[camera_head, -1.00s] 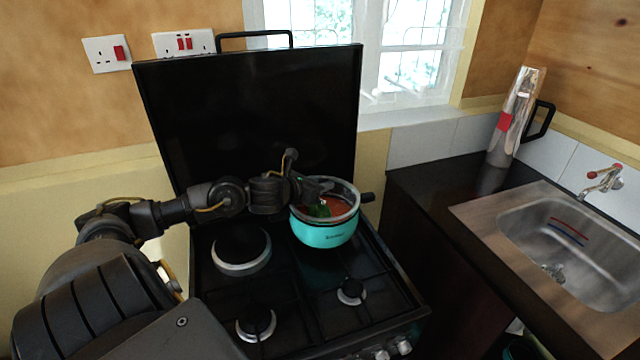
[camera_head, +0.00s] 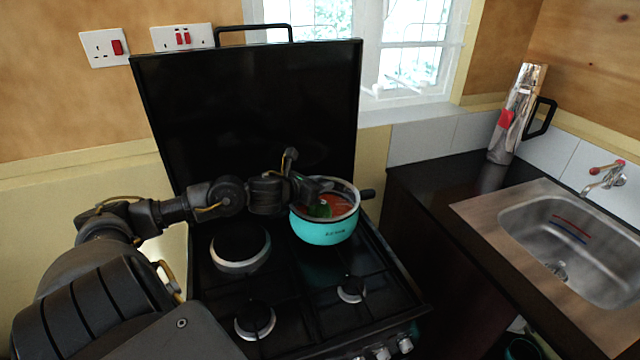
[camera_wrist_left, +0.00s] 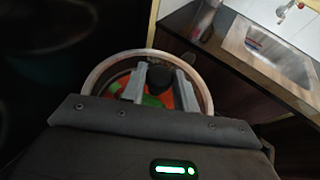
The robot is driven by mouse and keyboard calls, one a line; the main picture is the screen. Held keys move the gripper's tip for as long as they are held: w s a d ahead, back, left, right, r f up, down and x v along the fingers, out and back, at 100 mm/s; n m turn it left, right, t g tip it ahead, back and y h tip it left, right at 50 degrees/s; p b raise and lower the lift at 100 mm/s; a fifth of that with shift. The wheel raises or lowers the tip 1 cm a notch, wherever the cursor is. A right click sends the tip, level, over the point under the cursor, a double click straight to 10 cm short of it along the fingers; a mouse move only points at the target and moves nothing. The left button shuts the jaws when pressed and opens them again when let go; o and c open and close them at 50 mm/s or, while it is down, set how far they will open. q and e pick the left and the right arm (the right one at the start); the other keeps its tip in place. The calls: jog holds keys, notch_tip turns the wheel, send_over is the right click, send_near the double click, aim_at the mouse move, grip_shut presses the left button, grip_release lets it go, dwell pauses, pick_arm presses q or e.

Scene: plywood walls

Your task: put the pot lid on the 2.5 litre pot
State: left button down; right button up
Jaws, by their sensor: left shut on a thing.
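The 2.5 litre pot (camera_head: 325,232) is turquoise with a dark side handle (camera_head: 367,194). It stands upright on the back right burner of the stove. The pot lid (camera_head: 352,187) is clear with a pale metal rim, and red and green food shows through it. My left gripper (camera_head: 322,188) is over the pot, shut on the lid's black knob. In the left wrist view the knob (camera_wrist_left: 159,78) sits between the two fingers, and the lid's rim (camera_wrist_left: 206,95) rings them. The lid is level with the pot's mouth; I cannot tell whether it is fully seated. My right gripper is not in view.
The black stove (camera_head: 300,285) has several burners, the others bare. Its raised cover (camera_head: 250,110) stands behind the pot. To the right, a dark counter (camera_head: 440,180) holds a metal flask (camera_head: 517,115) and a sink (camera_head: 570,235).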

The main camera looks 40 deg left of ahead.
pick_arm(q)
jog(key=c, duration=1)
grip_release()
jog(key=shift+s, duration=0.2)
jog(key=shift+s, duration=0.25)
jog(key=b+v, duration=0.1)
jog(key=v, duration=0.1)
jog(key=shift+s+r, duration=0.1)
jog(key=shift+s, duration=0.25)
jog(key=shift+v, duration=0.95)
jog(key=shift+r+p+v, duration=0.2)
jog(key=shift+p+v, duration=0.65)
jog(key=shift+v, duration=1.85)
